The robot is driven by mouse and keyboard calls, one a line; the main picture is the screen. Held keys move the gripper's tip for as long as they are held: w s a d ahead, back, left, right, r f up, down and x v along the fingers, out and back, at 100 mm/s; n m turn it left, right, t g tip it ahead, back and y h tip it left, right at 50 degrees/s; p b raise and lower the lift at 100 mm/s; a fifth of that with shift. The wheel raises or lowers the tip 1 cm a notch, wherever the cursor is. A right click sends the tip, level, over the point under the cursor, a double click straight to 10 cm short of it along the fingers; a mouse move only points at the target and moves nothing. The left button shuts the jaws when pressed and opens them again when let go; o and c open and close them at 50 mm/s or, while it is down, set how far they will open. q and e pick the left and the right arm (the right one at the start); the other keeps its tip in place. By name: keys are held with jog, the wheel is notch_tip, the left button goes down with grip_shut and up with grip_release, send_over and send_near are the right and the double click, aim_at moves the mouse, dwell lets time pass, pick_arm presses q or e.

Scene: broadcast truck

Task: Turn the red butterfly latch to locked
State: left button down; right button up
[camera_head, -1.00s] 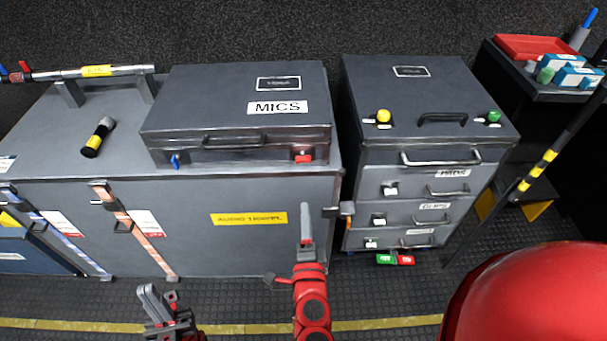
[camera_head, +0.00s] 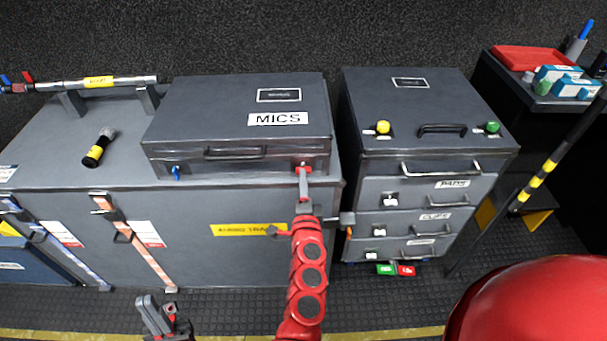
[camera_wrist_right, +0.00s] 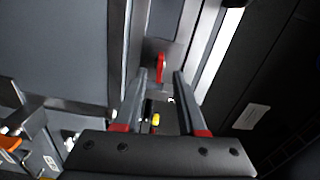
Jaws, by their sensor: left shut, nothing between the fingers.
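The red butterfly latch (camera_head: 304,169) is on the front right of the grey MICS case (camera_head: 235,125), partly covered by my right gripper. In the right wrist view the red latch wing (camera_wrist_right: 160,68) stands on a metal plate, just ahead of and between the fingertips. My right gripper (camera_head: 303,178) is at the latch. Its two fingers show apart in the right wrist view (camera_wrist_right: 160,78), with a gap on each side of the wing. Whether they touch it I cannot tell. My left gripper (camera_head: 150,302) is shut and empty, low in front of the large trunk.
The MICS case lies on a large grey trunk (camera_head: 200,255), with a blue latch (camera_head: 176,173) at its front left. A microphone (camera_head: 99,148) lies to its left. A drawer cabinet (camera_head: 425,190) stands close on the right.

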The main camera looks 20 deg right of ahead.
jog(key=shift+x, duration=1.55)
grip_shut()
